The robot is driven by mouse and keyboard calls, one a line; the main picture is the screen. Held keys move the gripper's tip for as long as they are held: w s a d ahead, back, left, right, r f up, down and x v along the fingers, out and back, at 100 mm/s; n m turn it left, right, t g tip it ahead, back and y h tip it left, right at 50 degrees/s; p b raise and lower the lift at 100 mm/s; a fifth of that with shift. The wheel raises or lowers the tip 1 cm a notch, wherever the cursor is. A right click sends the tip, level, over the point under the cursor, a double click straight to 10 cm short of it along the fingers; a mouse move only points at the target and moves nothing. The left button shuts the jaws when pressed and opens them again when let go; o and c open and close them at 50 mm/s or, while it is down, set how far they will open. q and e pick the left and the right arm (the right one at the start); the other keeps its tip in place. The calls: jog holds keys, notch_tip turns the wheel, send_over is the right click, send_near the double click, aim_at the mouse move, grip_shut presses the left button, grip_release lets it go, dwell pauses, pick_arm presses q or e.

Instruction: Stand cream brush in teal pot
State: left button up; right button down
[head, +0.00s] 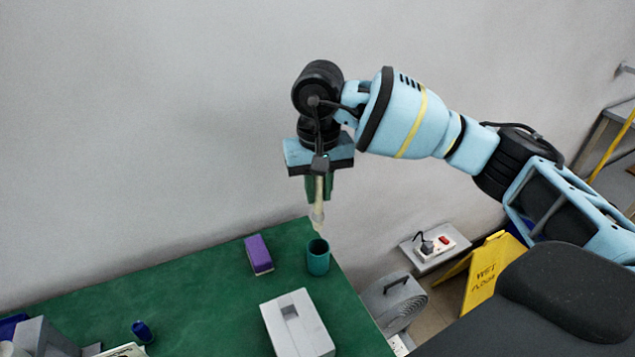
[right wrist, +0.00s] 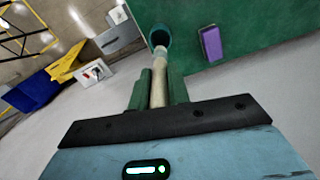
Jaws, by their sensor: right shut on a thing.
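My right gripper (head: 319,187) is shut on the cream brush (head: 318,215), which hangs down from the green fingers with its pale end lowest. The teal pot (head: 318,257) stands upright on the green table (head: 200,290) near its right edge. In the head view the brush's lower end is just above the pot's mouth. In the right wrist view the brush (right wrist: 158,92) points from the gripper (right wrist: 158,88) toward the pot (right wrist: 160,36), its tip overlapping the rim. I cannot tell whether the tip is inside. My left gripper is not in view.
A purple block (head: 258,254) lies left of the pot. A light grey box (head: 297,325) with a slot stands in front of it. A dark blue item (head: 142,331) is further left. A grey fan-like machine (head: 395,300) and yellow sign (head: 484,275) are beyond the table's right edge.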

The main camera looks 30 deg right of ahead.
aim_at(319, 229)
jog(key=shift+f+b, duration=0.9)
jog(key=shift+f, duration=1.9)
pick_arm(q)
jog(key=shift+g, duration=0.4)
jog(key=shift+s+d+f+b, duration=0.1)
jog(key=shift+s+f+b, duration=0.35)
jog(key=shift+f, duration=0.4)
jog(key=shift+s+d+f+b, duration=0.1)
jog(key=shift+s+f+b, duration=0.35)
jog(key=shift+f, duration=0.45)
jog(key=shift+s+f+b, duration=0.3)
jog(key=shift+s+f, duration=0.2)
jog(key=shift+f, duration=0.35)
pick_arm(e)
jog(key=shift+f, duration=2.4)
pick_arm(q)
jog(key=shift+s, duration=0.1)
pick_arm(e)
jog(key=c, duration=1.3)
grip_release()
jog(key=shift+o, duration=0.2)
jog(key=shift+r, duration=0.1)
